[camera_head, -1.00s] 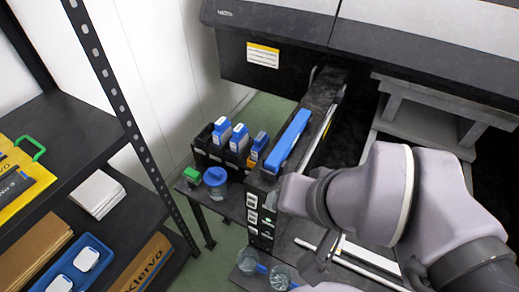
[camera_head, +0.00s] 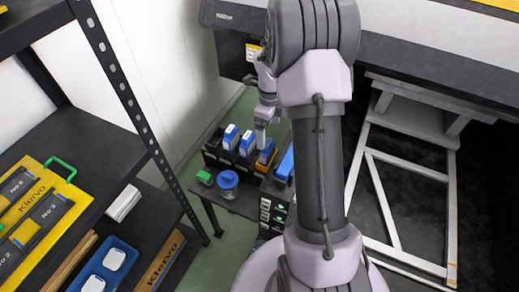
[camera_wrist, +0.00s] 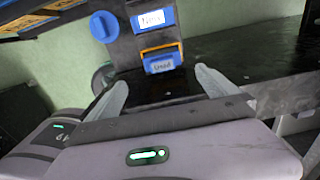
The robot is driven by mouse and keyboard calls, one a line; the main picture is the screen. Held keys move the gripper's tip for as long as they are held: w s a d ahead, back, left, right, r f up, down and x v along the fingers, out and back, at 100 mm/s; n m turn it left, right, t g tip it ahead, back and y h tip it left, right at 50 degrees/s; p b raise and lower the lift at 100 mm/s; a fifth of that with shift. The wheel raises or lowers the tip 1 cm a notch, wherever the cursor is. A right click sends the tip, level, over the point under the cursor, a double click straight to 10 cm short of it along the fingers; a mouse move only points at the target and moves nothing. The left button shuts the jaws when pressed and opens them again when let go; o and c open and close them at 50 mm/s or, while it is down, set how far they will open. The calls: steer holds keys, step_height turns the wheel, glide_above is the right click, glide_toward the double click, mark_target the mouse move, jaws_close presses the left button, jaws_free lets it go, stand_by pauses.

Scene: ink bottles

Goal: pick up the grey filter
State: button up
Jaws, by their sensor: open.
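My gripper (camera_wrist: 163,90) is open and empty in the wrist view, with one pale finger on each side. Just beyond the fingers is a dark block with a blue label and yellow-orange trim (camera_wrist: 163,62). In the head view my gripper (camera_head: 262,138) hangs over the black bottle rack, close above a blue and orange bottle (camera_head: 266,156). I cannot pick out a grey filter for certain in either view. My arm hides part of the machine and the area behind it.
Blue-topped bottles (camera_head: 231,136) stand in the black rack (camera_head: 212,156). A blue-lidded jar (camera_head: 228,181) and a green item (camera_head: 205,177) are beside it. The shelf at left holds a white box (camera_head: 123,203) and a blue tray (camera_head: 86,274). A large machine stands at the back.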

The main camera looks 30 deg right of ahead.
mark_target(268, 144)
step_height(268, 144, down, 6)
steer(key=shift+f+b, duration=0.2)
steer(key=shift+b, duration=0.6)
steer(key=f, duration=0.1)
steer(key=f+b, duration=0.1)
steer(key=f, duration=0.1)
steer(key=f+b, duration=0.1)
steer(key=f, duration=0.1)
steer(key=shift+w+d, duration=0.2)
steer(key=shift+w, duration=0.1)
steer(key=shift+r, duration=0.15)
steer(key=shift+c, duration=0.5)
steer(key=c, duration=1.4)
